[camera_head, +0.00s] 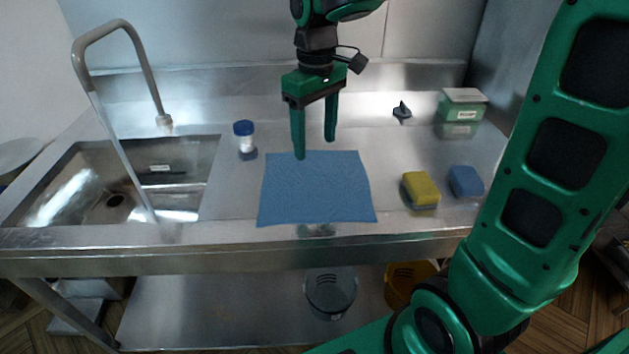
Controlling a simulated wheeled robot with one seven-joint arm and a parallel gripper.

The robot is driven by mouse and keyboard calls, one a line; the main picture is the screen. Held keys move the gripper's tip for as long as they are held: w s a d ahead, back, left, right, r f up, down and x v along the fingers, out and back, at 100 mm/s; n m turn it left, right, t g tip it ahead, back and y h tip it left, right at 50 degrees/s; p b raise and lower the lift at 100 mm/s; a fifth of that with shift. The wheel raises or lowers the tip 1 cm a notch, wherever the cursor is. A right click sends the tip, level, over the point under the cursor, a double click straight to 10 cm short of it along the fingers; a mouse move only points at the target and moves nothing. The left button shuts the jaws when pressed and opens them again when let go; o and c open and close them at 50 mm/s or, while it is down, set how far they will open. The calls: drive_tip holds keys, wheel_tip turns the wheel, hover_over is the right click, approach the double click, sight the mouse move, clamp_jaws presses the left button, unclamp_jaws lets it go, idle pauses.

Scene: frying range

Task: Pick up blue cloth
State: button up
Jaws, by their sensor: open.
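The blue cloth (318,192) lies spread flat on the steel counter, right of the sink, with one edge close to the counter's front. My gripper (315,149) points down over the cloth's far edge. Its two green fingers are apart with nothing between them. The left fingertip overlaps the cloth's far edge in the picture. I cannot tell whether it touches the cloth. The whole cloth is visible apart from the bit behind that fingertip.
Left are a sink (110,190) with a tall faucet (121,60) and a blue-capped jar (245,139). Right are a yellow sponge (420,189), a blue sponge (466,181), a small dark object (402,111) and a green-and-white box (462,105). Baskets sit on the lower shelf (220,310).

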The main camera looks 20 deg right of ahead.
sight(317, 182)
drive_tip(key=shift+s+d+f, duration=0.1)
drive_tip(key=shift+s+f, duration=0.05)
drive_tip(key=shift+f, duration=4.45)
drive_tip(key=shift+c, duration=0.5)
drive_tip(key=shift+s+f, duration=0.1)
clamp_jaws()
wheel_tip(317, 182, up, 12)
drive_tip(key=shift+w, duration=0.2)
